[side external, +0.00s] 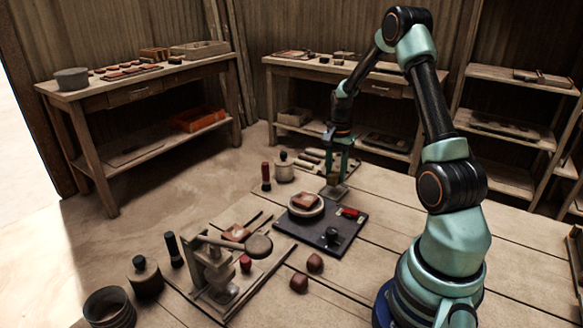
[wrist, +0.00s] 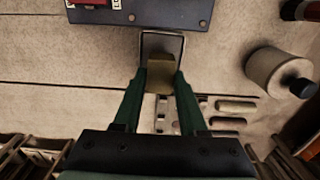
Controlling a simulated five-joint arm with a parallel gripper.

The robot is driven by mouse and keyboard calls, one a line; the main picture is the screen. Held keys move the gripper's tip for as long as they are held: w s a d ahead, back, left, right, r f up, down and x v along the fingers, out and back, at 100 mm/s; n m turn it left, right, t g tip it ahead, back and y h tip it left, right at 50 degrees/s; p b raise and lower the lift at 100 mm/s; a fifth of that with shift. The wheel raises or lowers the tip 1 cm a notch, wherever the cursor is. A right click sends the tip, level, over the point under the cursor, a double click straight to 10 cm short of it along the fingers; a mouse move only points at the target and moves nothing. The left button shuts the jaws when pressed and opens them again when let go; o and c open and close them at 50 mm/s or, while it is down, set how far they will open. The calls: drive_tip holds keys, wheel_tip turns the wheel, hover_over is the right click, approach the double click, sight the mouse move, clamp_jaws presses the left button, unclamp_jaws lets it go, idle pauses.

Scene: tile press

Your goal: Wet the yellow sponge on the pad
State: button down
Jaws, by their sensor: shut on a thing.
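My gripper (wrist: 160,82) is shut on the yellow sponge (wrist: 160,72), a dull yellow-brown block between the two green fingers in the wrist view. The sponge is over the near part of the pad (wrist: 148,42), a small pale square with a dark rim. I cannot tell whether the sponge touches the pad. In the side view my gripper (side external: 336,172) points straight down at the pad (side external: 333,193), at the far edge of the dark board. The sponge is too small to make out clearly there.
The dark board (side external: 290,222) carries a round dish with a reddish tile and a red block. A pale lidded jar (wrist: 272,70) and several rods (wrist: 235,107) lie near my gripper. A lever press (side external: 215,265) stands front left, with two brown lumps (side external: 315,263) beside it.

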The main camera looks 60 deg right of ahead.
sight(335, 173)
drive_tip(key=shift+r, duration=2)
